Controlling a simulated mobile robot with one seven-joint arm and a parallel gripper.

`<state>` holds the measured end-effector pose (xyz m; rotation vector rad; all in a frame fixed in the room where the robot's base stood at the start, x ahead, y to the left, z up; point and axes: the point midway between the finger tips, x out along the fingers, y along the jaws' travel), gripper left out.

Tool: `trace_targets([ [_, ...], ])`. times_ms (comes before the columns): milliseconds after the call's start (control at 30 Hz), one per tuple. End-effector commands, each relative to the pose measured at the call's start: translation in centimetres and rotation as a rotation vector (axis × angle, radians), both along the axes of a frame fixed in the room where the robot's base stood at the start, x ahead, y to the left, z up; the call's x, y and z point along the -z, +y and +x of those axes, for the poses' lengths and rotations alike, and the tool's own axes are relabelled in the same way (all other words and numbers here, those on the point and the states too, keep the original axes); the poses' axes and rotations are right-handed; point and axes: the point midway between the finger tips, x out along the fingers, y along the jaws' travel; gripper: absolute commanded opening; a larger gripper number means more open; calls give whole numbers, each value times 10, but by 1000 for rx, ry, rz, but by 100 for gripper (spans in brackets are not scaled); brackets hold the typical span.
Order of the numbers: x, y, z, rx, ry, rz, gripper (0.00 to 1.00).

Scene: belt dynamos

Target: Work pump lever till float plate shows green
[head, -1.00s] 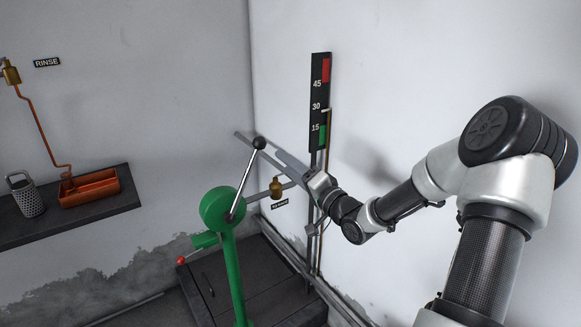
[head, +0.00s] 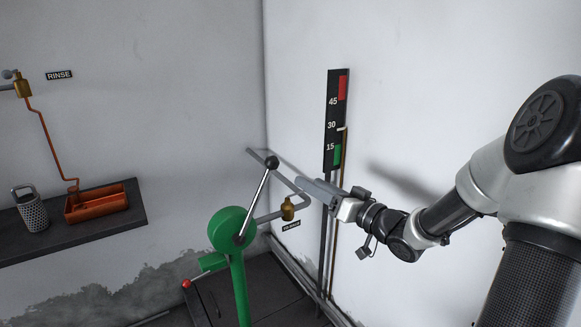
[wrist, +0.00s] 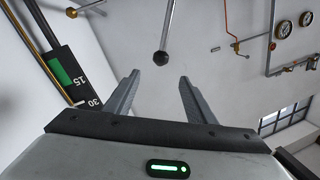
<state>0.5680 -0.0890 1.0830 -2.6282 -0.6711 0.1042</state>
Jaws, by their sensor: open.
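The green pump (head: 236,240) stands in the corner; its steel lever (head: 256,200) leans up and right to a black knob (head: 271,162). My gripper (head: 301,184) is right of the knob, apart from it, open and empty. In the wrist view the knob (wrist: 161,58) shows ahead, roughly centred between the fingertips (wrist: 155,74). The black level gauge (head: 335,115) on the right wall has a green band (head: 337,154) near 15 and a red band (head: 342,88) above 45. A pale pointer (head: 342,128) sits close to 30, above green. The gauge shows partly in the wrist view (wrist: 72,72).
A brass valve (head: 288,209) on a pipe lies below my gripper; its small label is unreadable. A red-knobbed handle (head: 187,284) sticks out left of the pump.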

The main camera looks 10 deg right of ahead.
Motion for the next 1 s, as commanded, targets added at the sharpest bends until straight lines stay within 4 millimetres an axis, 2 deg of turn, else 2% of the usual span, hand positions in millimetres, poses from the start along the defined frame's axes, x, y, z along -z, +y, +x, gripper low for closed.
trace_targets([
  [100, -2, 2, -11, -19, -39, -134, 50],
  [267, -1, 11, 2, -23, -45, -148, 50],
  [800, 0, 68, 102, -23, -44, -143, 50],
  [1000, -1, 82, 128, -22, -44, -143, 50],
])
